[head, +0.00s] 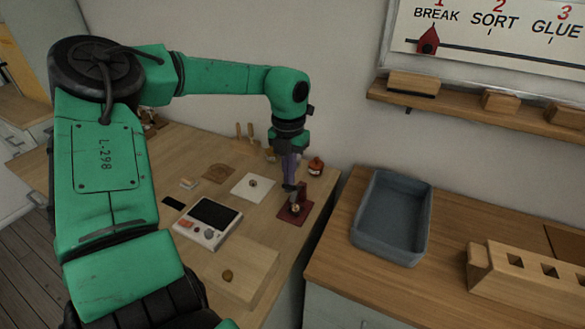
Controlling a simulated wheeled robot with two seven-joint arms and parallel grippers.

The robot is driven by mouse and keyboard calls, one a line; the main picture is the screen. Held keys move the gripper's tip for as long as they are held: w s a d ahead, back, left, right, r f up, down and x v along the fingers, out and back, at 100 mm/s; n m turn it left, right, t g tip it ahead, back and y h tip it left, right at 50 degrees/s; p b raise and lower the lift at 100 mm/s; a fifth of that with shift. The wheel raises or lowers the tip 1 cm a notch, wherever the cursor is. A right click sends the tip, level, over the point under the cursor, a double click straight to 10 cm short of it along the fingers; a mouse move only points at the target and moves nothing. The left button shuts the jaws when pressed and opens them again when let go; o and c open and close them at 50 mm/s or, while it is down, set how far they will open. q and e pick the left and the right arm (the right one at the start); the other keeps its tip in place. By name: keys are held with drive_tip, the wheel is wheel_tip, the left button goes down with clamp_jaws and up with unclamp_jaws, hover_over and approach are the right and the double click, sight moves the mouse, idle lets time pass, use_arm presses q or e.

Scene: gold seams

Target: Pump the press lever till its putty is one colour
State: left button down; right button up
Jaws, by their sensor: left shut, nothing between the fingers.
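My left arm comes in from the left, and its gripper (295,190) points down over a small dark red base (290,217) on the wooden table. This base with a small brass-coloured part on it looks like the press. The gripper is shut, with nothing seen held in it. Its tips are right at the press, but I cannot tell whether they touch it. The gripper hides part of the press, and I cannot make out the lever or the putty's colour. My right gripper is not in view.
A white device with a dark screen (214,214), a white sheet (253,187) and a small red-brown bottle (316,166) are near the press. A grey-blue tray (393,217) and a slotted wooden block (520,275) stand on the right-hand counter, across a gap.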

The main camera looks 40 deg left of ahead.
use_arm(q)
drive_tip(key=shift+s+d+f+b, duration=0.2)
drive_tip(key=shift+s+f+b, duration=0.4)
drive_tip(key=shift+f+b, duration=0.25)
drive_tip(key=shift+s+d+f+b, duration=0.1)
drive_tip(key=shift+s+f+b, duration=0.2)
drive_tip(key=shift+f+b, duration=0.4)
drive_tip(key=shift+s+d+f+b, duration=0.1)
drive_tip(key=shift+s+f+b, duration=0.15)
drive_tip(key=shift+f+b, duration=1.05)
drive_tip(key=shift+f, duration=0.45)
drive_tip(key=shift+r+p, duration=0.35)
drive_tip(key=shift+r, duration=0.5)
drive_tip(key=shift+f+b, duration=0.8)
idle(0.5)
